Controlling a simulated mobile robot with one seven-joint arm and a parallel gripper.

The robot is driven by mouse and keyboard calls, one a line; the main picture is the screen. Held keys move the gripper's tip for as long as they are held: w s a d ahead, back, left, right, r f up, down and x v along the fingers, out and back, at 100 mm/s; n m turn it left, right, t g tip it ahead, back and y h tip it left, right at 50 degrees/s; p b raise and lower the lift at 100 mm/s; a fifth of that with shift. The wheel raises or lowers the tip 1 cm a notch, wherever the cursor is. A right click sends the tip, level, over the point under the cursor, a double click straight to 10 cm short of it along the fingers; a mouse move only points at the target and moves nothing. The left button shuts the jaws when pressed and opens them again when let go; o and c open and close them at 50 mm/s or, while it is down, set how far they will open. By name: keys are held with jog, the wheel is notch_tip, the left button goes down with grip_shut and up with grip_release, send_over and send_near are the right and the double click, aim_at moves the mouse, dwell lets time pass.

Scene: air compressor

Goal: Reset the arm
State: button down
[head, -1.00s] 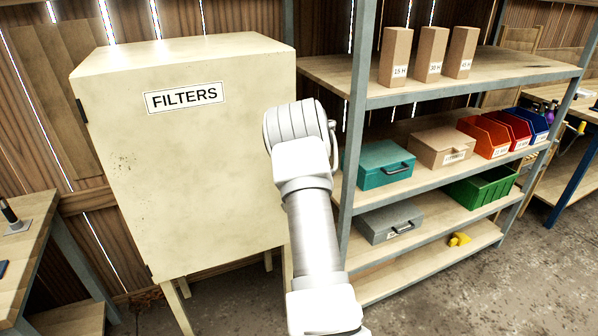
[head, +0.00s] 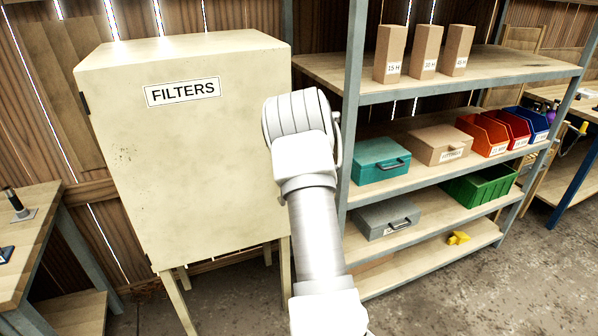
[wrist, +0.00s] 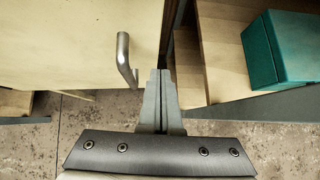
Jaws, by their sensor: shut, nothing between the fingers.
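My gripper (wrist: 161,100) shows in the wrist view with its two fingers together and nothing between them. It is just to the right of and below the metal handle (wrist: 124,58) of the cream cabinet, apart from it as far as I can tell. The cabinet (head: 190,150), labelled FILTERS, stands at the left in the head view with its door shut. In the head view my arm rises in front of the cabinet's right edge, and my fingers are hidden there.
A shelf unit (head: 356,150) stands close on the right. It holds upright boxes (head: 425,52), a teal case (head: 381,160), a grey case (head: 389,217), a green crate (head: 481,186) and red bins (head: 484,134). A wooden table (head: 30,235) is at the left. Concrete floor (head: 450,290) is clear at the lower right.

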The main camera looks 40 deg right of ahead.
jog(key=v, duration=0.8)
jog(key=shift+d, duration=0.2)
jog(key=s+a+r+m+h, duration=0.1)
jog(key=s+a+r+m, duration=0.1)
jog(key=a+r+m, duration=0.3)
jog(key=s+a+r+m+t+h, duration=0.1)
jog(key=s+a+r+m, duration=0.15)
jog(key=r+m, duration=0.4)
jog(key=s+a+r+m+h, duration=0.1)
jog(key=s+a+r+m, duration=0.1)
jog(key=a+r+m, duration=0.4)
jog(key=s+a+f+m+g+y, duration=0.2)
jog(key=s+a+m, duration=0.5)
jog(key=s+a, duration=0.5)
jog(key=s+a+f+m+g+y, duration=0.1)
jog(key=s+a+m+y, duration=0.3)
jog(key=s+a+m, duration=0.3)
jog(key=s+a, duration=0.5)
jog(key=s, duration=0.1)
jog(key=shift+s+a+f+g, duration=0.2)
jog(key=shift+a+f+g, duration=0.15)
jog(key=shift+f+g, duration=0.05)
